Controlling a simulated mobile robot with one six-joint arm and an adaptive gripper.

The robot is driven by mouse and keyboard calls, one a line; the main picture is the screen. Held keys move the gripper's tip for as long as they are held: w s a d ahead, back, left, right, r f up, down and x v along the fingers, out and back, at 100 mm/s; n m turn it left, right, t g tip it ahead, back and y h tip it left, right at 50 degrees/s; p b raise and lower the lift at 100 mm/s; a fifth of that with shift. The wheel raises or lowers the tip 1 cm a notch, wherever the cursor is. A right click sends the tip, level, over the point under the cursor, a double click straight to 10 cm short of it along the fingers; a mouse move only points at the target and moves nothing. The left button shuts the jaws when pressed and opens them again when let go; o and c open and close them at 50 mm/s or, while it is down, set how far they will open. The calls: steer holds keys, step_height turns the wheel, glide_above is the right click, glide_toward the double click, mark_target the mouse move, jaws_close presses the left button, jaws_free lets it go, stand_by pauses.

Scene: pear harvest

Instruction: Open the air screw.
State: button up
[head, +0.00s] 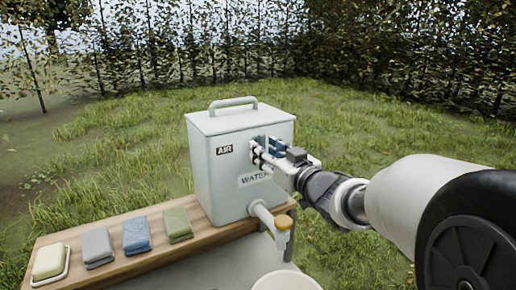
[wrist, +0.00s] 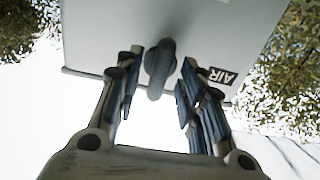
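The white tank (head: 212,180) stands on a wooden bench, with an "AIR" label (head: 224,150) on its front. My gripper (head: 264,150) is at the front face, right of that label and above the "WATER" label (head: 255,180). In the wrist view the dark grey air screw (wrist: 160,62) projects from the tank face. The two fingers of my gripper (wrist: 159,85) are spread on either side of it, with a gap on each side. The fingers hide the screw in the head view.
Soap (head: 48,261) and several folded cloths (head: 136,235) lie on the bench (head: 190,241) to the left. Grass surrounds it.

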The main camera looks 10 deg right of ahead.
steer(key=v, duration=0.9)
steer(key=shift+s, duration=0.25)
steer(key=s+d+f+m+g+h, duration=0.4)
steer(key=s+d+f+m+h, duration=0.15)
steer(key=s+h, duration=0.3)
steer(key=s+a+f+g+y, duration=0.1)
steer(key=s+a+f+g, duration=0.3)
steer(key=s, duration=0.5)
steer(key=s+a+f+n+g+y, duration=0.1)
steer(key=s+a+f+g, duration=0.3)
steer(key=s, duration=0.6)
step_height(320, 180, down, 2)
steer(key=shift+s+f, duration=0.2)
